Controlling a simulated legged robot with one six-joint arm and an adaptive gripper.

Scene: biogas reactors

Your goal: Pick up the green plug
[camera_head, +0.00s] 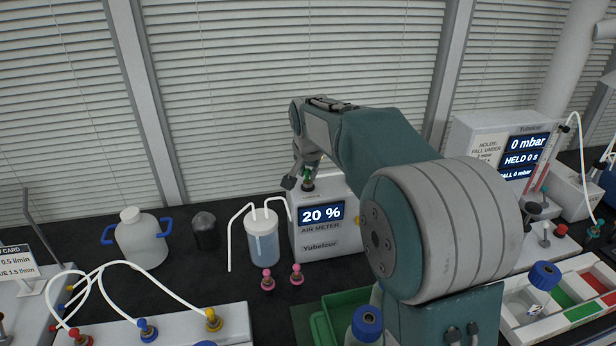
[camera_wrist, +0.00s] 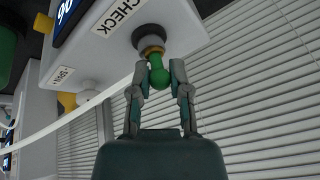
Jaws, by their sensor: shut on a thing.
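The green plug (camera_wrist: 159,76) shows in the wrist view between the fingertips of my gripper (camera_wrist: 160,80). Its inner end meets a brass-coloured ring and dark round port (camera_wrist: 150,40) beside the label "CHECK" on the air meter. In the head view the green plug (camera_head: 308,174) is small, at the top of the air meter (camera_head: 325,228), which reads 20 %. My gripper (camera_head: 307,178) is there, shut on the plug and partly hidden by my arm. I cannot tell how deep the plug sits in the port.
A lidded jar with white tubes (camera_head: 263,245) stands left of the meter, with two pink-knobbed fittings (camera_head: 267,280) in front. A pressure unit (camera_head: 505,150) stands right. A white tube (camera_wrist: 75,122) passes left of my gripper.

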